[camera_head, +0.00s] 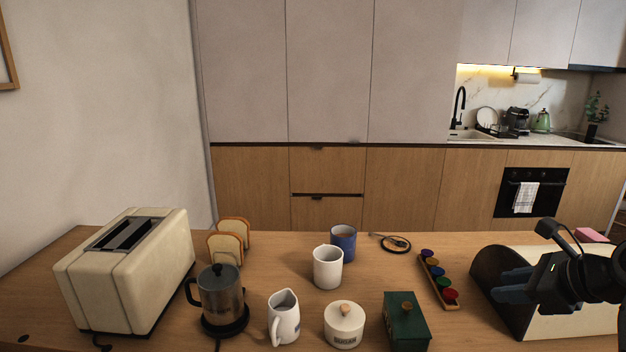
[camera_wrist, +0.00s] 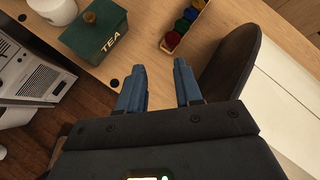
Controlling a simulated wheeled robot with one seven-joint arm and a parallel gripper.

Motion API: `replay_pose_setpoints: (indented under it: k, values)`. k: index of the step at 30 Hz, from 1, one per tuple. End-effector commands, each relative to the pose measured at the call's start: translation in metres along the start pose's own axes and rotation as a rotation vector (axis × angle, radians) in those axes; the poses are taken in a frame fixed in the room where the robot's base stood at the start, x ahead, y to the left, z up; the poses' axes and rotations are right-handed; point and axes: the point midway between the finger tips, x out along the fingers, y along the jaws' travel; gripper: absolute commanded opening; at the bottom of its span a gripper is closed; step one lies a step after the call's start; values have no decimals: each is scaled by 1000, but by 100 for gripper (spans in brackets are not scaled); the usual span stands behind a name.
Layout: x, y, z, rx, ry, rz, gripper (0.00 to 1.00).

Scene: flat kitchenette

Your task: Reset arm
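My gripper (camera_head: 503,284) is at the right of the head view, in front of the bread box. Its two blue fingers point left in that view. The cream bread box (camera_head: 581,320) with a dark rounded end (camera_head: 490,279) stands behind and below my gripper. In the wrist view the dark end (camera_wrist: 232,62) lies close to the right finger; I cannot tell if they touch.
On the table stand a toaster (camera_head: 140,270), bread slices (camera_head: 226,247), a kettle (camera_head: 222,296), a white jug (camera_head: 286,320), a white mug (camera_head: 328,267), a blue mug (camera_head: 343,242), a sugar pot (camera_head: 344,328), a green tea box (camera_head: 405,322) and a capsule tray (camera_head: 437,283).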

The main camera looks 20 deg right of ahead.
Motion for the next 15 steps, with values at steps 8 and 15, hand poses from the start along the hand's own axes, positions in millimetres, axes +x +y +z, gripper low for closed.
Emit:
replay_pose_setpoints:
  k: [8, 15]
  values:
    - [29, 49, -23, -168, 0, -43, 35]
    - [50, 124, -57, -465, 23, -118, 35]
